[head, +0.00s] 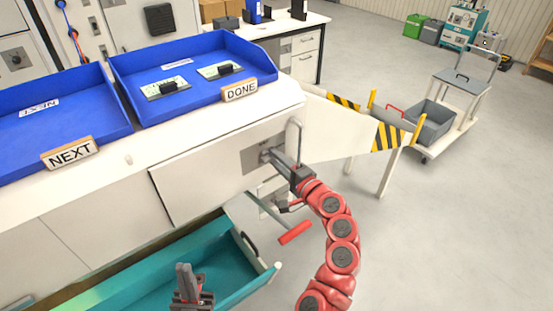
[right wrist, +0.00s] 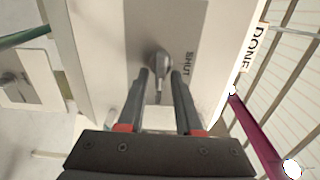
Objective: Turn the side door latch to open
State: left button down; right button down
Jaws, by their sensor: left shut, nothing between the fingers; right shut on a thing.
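The side door (head: 190,184) is a white panel on the front of the white bench. Its latch (right wrist: 158,86) is a small grey lever on a round hub, set on a grey plate (head: 249,158). The word SHUT is printed on that plate beside the hub in the right wrist view. My right gripper (head: 268,155) is at the plate, its fingers on either side of the lever; it is shut on the latch. Its fingers partly hide the latch in the head view. My left gripper (head: 184,268) is shut and empty, low in front of the bench, over a teal bin.
Blue trays marked NEXT (head: 68,154) and DONE (head: 240,90) sit on the bench top. The teal bin (head: 226,270) is below the door. A red-handled lever (head: 296,233) juts out near my right arm. A striped white chute (head: 345,130) is at right; open floor lies beyond.

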jog(key=shift+f, duration=0.1)
jog(key=c, duration=0.9)
grip_release()
jog(key=b+v, duration=0.1)
jog(key=v, duration=1.6)
jog(key=shift+s, duration=0.15)
jog(key=shift+d, duration=0.1)
